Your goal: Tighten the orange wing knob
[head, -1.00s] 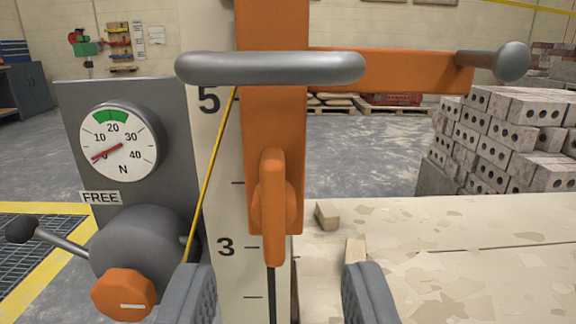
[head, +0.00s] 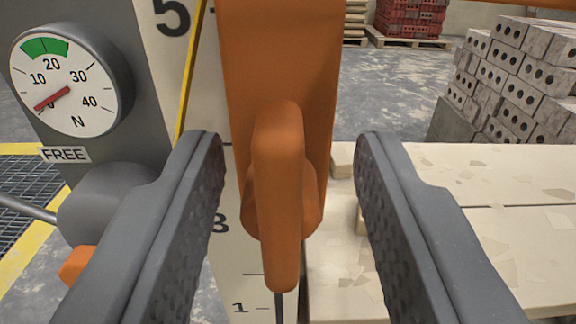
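The orange wing knob (head: 279,190) stands with its wing upright on the front of an orange bracket (head: 275,60), in the middle of the head view. My gripper (head: 290,165) is open, with one grey finger left of the knob and one right of it. There is a visible gap on both sides, and neither finger appears to touch the knob. I cannot tell whether the fingertips reach level with it in depth. The bracket sits in front of a white numbered scale post (head: 227,265).
At left is a force gauge (head: 72,78), its red needle near 0, with a FREE label (head: 65,154) below. A grey drum (head: 105,210) and an orange hex knob (head: 75,264) are partly hidden by my left finger. A pale bench top (head: 500,180) and stacked bricks (head: 510,75) are at right.

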